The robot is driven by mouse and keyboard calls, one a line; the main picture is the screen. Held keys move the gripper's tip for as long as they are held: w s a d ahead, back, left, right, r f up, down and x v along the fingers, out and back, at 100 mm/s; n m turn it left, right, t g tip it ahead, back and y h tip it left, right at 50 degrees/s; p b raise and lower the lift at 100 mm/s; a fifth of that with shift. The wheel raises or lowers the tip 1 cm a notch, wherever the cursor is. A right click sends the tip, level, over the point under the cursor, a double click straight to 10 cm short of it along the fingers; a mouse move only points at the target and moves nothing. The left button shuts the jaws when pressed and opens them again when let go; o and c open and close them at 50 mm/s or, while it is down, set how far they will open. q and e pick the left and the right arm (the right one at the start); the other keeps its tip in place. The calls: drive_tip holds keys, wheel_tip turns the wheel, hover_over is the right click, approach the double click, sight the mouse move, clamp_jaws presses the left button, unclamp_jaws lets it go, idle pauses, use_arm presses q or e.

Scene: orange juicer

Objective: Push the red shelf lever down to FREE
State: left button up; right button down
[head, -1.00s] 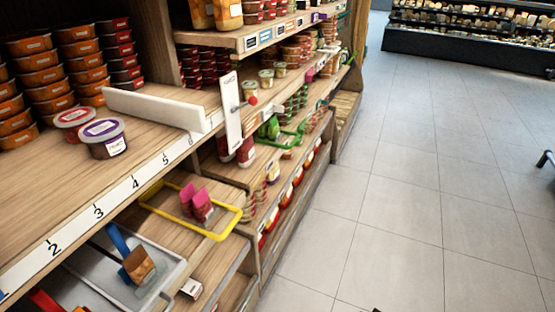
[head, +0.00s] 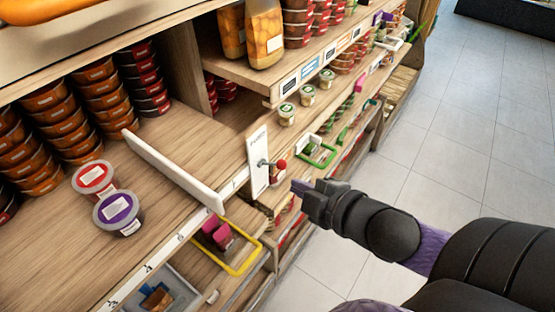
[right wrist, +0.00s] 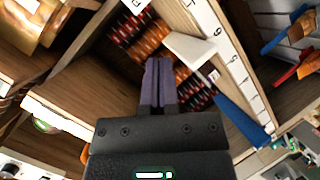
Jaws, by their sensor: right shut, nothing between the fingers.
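The red-knobbed lever (head: 281,165) sticks out from a white upright plate (head: 258,160) on the shelf's front edge. Its red ball end points right, toward my right gripper. My right gripper (head: 296,187) is shut and empty, just right of and slightly below the red knob, with a small gap in the picture. In the right wrist view the two purple fingers (right wrist: 158,80) lie together with nothing between them. The word on the plate is too small to read surely. My left gripper is not in view.
A white divider bar (head: 172,172) lies on the shelf, left of the plate. Two tubs, red-lidded (head: 93,178) and purple-lidded (head: 118,212), stand left of it. A yellow frame (head: 246,262) juts out below. Open floor (head: 470,130) lies to the right.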

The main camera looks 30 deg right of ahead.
sight(280, 169)
drive_tip(key=shift+w+d+f, duration=0.3)
drive_tip(key=shift+w+f, duration=0.7)
drive_tip(key=shift+w, duration=0.65)
drive_tip(key=shift+w+d+f, duration=0.3)
drive_tip(key=shift+w+f, duration=0.75)
drive_tip(key=shift+w, duration=0.65)
drive_tip(key=shift+w+d+f, duration=0.3)
drive_tip(key=shift+w+f, duration=0.7)
drive_tip(key=shift+w, duration=0.65)
